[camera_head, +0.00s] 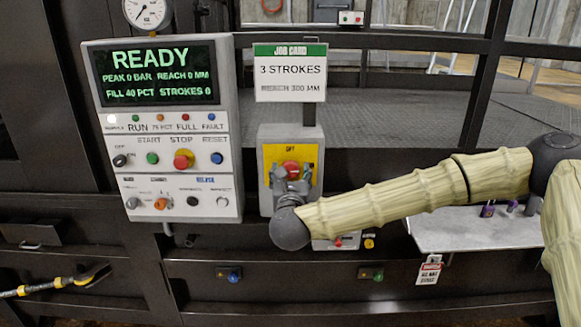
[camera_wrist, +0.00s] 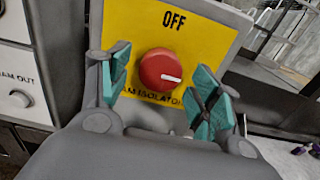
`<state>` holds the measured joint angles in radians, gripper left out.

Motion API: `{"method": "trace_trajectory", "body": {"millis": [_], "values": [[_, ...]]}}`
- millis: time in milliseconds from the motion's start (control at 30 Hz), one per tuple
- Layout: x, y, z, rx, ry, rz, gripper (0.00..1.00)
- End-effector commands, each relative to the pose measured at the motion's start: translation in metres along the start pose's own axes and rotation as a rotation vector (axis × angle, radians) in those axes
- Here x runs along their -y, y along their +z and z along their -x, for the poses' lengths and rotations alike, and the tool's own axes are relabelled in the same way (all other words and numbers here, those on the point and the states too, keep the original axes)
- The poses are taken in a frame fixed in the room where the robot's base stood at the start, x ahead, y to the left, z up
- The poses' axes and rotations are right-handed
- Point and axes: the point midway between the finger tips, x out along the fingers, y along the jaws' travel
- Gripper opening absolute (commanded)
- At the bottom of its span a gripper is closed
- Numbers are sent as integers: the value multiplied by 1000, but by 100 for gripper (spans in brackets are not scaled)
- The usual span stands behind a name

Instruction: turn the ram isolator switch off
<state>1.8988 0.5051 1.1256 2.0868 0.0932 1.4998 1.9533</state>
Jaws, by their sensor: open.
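The ram isolator switch is a round red knob (camera_wrist: 161,69) on a yellow plate (camera_wrist: 205,45) marked OFF at the top. The knob's white pointer mark points right and slightly down, away from the OFF label. In the head view the red knob (camera_head: 291,167) shows on its grey box (camera_head: 267,150), partly covered below by my gripper. My gripper (camera_wrist: 160,92) is open, with teal pads either side of the knob's lower part in the wrist view. A gap shows between each pad and the knob, and nothing is held. The lower label is partly hidden by the gripper.
A control panel (camera_head: 190,125) with a READY screen stands left of the isolator box. A job card (camera_head: 290,73) hangs above it. A metal shelf (camera_head: 465,235) with small purple items and a hanging red-white tag (camera_head: 429,270) is at the right.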

Motion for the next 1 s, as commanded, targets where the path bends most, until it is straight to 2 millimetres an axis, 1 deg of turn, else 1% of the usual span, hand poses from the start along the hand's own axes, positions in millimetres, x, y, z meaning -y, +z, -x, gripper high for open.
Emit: {"method": "trace_trajectory", "body": {"millis": [33,133,467,500,667,700,733,1000], "values": [[0,2,-4,0,-2,1,63],[0,1,-9,0,-1,1,63],[0,-1,-11,0,0,2,63],[0,-1,-11,0,0,1,56],[0,-1,-11,0,0,2,27],[0,-1,-11,0,-1,1,20],[0,-1,-11,0,-1,1,18],[0,-2,-11,0,0,23,18]]}}
